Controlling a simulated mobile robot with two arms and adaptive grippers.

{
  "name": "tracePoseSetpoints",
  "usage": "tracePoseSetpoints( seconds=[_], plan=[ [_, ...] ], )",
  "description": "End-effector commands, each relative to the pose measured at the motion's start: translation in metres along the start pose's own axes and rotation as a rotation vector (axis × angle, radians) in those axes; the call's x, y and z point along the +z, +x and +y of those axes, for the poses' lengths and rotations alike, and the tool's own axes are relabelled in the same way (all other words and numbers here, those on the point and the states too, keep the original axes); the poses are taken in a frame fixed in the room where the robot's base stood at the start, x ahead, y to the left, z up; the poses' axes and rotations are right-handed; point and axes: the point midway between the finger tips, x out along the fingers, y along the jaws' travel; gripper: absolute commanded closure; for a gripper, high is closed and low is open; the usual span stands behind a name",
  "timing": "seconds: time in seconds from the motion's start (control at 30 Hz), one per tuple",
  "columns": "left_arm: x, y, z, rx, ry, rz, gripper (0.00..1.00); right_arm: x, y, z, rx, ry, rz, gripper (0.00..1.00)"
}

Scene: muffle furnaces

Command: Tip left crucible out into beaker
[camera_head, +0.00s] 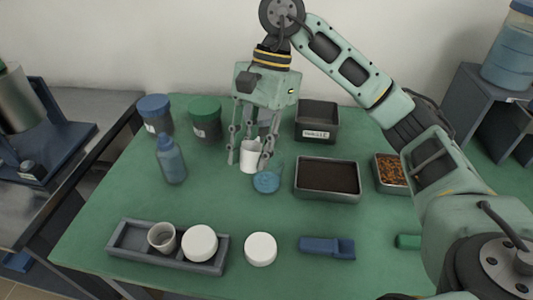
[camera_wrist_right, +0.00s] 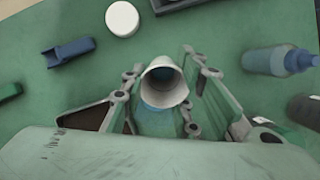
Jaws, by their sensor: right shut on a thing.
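My right gripper (camera_head: 252,150) reaches down from above and is shut on a white crucible (camera_head: 249,158). In the right wrist view the crucible (camera_wrist_right: 164,84) sits between the fingers and I see its open rim. A clear beaker with blue at its bottom (camera_head: 266,183) stands on the table just in front and to the right of the crucible. Part of the blue also shows by the crucible's rim in the wrist view. I cannot tell how far the crucible is tilted or whether anything is inside it. My left gripper is not in view.
A grey tray (camera_head: 122,239) holds an open cup (camera_head: 162,237) and a white round piece (camera_head: 200,243). Another white disc (camera_head: 261,249) and a blue tool (camera_head: 326,247) lie nearby. A blue bottle (camera_head: 171,160), jars (camera_head: 205,121) and dark-filled bin (camera_head: 327,195) surround the beaker.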

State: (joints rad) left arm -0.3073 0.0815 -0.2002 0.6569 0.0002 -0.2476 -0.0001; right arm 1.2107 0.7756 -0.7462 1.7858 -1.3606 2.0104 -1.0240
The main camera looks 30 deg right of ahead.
Motion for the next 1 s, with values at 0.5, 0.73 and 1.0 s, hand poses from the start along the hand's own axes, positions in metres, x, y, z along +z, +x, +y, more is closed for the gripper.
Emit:
tracePoseSetpoints(
  seconds=[0.5, 0.73, 1.0],
  plan=[
    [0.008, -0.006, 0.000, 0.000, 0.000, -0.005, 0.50, 0.002, -0.002, 0.000, -0.001, -0.003, 0.084, 0.99],
    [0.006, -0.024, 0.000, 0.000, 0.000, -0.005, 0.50, 0.000, 0.000, 0.000, 0.000, -0.003, 0.322, 0.99],
    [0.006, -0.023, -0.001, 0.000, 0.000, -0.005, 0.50, -0.002, 0.004, 0.000, -0.001, 0.002, 0.359, 0.99]
  ],
)
